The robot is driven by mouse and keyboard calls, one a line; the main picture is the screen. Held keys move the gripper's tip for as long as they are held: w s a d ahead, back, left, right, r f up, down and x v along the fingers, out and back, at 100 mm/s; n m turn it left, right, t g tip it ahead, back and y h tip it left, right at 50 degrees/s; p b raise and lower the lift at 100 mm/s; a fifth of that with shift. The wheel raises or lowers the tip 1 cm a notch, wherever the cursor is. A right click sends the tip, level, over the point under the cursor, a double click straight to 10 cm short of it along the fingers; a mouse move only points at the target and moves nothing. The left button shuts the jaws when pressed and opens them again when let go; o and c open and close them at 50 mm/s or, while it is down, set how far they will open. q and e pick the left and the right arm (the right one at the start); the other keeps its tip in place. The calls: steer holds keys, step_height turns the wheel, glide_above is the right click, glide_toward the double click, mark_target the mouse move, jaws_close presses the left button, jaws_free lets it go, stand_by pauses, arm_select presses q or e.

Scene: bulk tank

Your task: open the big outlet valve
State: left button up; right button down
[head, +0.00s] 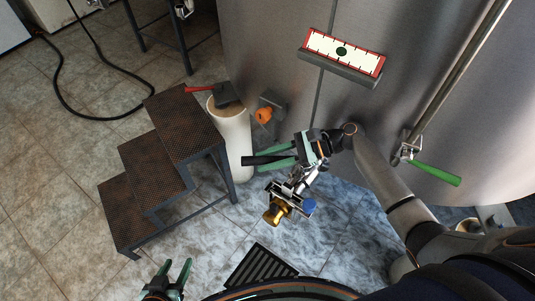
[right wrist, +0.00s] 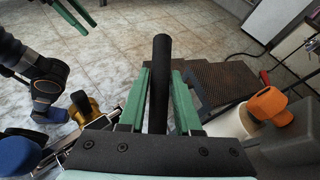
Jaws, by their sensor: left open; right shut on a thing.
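The outlet valve (head: 292,187) is a silver body low in front of the steel tank, with a brass fitting (head: 275,212) and a blue knob (head: 309,206) beside it. Its black lever handle (head: 251,160) points left in the head view. My right gripper (head: 262,159) is shut on this handle. In the right wrist view the black handle (right wrist: 161,65) stands between the two green fingers and sticks out past their tips. My gripper hides the handle's root. My left gripper (head: 181,272) is open and empty, low at the bottom of the head view.
A rusty step stool (head: 160,165) stands left of the valve. A white cylinder (head: 231,140) with a red-handled tool (head: 222,92) is beside it. A floor grate (head: 260,267) lies in front.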

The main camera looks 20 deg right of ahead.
steer(key=shift+s+f, duration=0.1)
stand_by(0.3)
steer(key=c, duration=1)
jaws_free()
steer(key=o, duration=0.4)
